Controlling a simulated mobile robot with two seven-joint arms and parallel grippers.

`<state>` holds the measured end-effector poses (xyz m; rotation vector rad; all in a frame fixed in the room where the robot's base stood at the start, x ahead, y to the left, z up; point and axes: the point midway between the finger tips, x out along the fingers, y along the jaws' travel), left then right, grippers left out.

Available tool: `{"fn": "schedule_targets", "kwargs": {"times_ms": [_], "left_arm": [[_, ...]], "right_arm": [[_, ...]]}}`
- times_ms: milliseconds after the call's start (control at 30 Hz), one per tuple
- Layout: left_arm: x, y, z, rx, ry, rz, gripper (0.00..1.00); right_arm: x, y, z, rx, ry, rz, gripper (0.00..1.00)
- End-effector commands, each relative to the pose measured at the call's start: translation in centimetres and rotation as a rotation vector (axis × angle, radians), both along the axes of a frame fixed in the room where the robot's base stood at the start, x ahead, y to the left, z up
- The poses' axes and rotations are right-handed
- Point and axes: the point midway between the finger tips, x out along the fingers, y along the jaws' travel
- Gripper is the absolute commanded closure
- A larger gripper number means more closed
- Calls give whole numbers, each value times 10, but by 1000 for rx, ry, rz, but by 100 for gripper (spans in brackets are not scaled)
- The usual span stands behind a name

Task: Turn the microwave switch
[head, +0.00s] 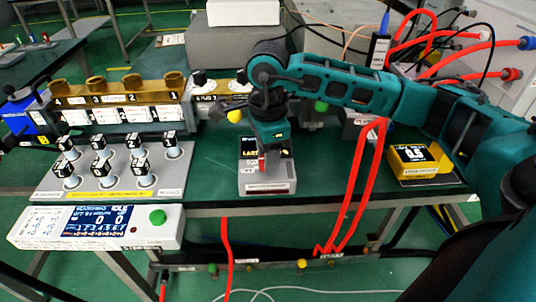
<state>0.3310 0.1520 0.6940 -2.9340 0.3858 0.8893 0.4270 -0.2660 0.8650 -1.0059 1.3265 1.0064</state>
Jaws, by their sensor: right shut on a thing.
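A small grey-white box (267,187) with a dark labelled top stands at the front edge of the green table. My right gripper (262,158) reaches down onto this box from above. Its fingers are shut on a small red part, which I take to be the microwave switch (262,166); the gripper and wrist hide much of it. I cannot tell which way the switch is turned. My left gripper is out of view.
Left are a grey panel (108,188) with several knobs, a brass-coloured unit (120,90) and a white display unit (95,228) with a green button. Right are a yellow-black box (418,160) and red hoses (362,190). Bare table lies left of the switch box.

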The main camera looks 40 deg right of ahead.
Motion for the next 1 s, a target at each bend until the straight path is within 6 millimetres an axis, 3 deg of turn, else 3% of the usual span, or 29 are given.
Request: {"fn": "schedule_targets", "kwargs": {"times_ms": [300,600,767,1000], "left_arm": [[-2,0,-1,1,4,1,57],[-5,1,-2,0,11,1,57],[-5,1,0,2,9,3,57],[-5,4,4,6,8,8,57]], "right_arm": [[0,0,0,1,-1,1,40],[1,0,5,0,-2,0,40],[1,0,29,1,-7,1,40],[1,0,84,2,-7,1,40]]}}
